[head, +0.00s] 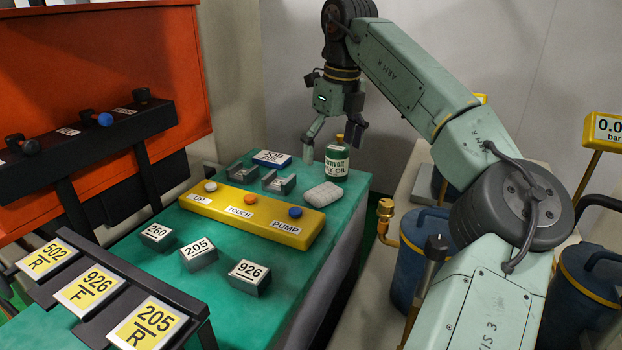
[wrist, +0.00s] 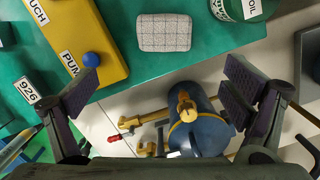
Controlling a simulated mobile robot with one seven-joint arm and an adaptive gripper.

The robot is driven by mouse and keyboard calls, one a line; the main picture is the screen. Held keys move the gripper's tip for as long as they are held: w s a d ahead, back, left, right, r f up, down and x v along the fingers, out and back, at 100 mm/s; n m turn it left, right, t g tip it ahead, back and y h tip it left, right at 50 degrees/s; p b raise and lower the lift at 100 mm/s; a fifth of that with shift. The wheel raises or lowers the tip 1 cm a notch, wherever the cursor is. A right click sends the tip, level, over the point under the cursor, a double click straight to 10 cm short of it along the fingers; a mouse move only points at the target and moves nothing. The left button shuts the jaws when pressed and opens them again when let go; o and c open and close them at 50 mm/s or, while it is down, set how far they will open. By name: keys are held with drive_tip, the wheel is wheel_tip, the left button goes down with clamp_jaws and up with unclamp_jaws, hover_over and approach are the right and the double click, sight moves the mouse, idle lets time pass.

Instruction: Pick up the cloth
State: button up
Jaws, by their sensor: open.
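The cloth (head: 322,194) is a small folded pale grey pad on the green bench top, near its right edge. It lies between the yellow button panel and the oil can. In the wrist view the cloth (wrist: 164,33) shows a fine grid pattern and lies at the top centre, beyond the fingertips. My gripper (head: 334,143) is open and empty, raised above the back of the bench near the oil can. In the wrist view its two fingers (wrist: 160,85) stand wide apart at left and right, with nothing between them at their height.
A green oil can (head: 337,163) stands just behind the cloth. The yellow panel (head: 250,215) with three buttons lies to its left. Metal blocks (head: 198,254) sit on the bench (head: 295,290). Blue canisters (head: 415,260) stand right of the bench, below its edge.

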hover_over(324, 190)
drive_tip(key=f, duration=0.5)
drive_tip(key=shift+s+d, duration=0.3)
drive_tip(key=shift+s, duration=0.1)
drive_tip(key=shift+w+a+f+p, duration=0.15)
drive_tip(key=shift+f+p, duration=0.2)
drive_tip(key=shift+f, duration=0.55)
drive_tip(key=shift+w+a+f+p, duration=0.1)
drive_tip(key=shift+f+p, duration=0.25)
drive_tip(key=shift+f, duration=0.6)
drive_tip(key=shift+w+a+f+p, duration=0.15)
drive_tip(key=shift+f+p, duration=0.2)
drive_tip(key=shift+f, duration=0.55)
drive_tip(key=shift+d, duration=0.1)
drive_tip(key=c, duration=1.2)
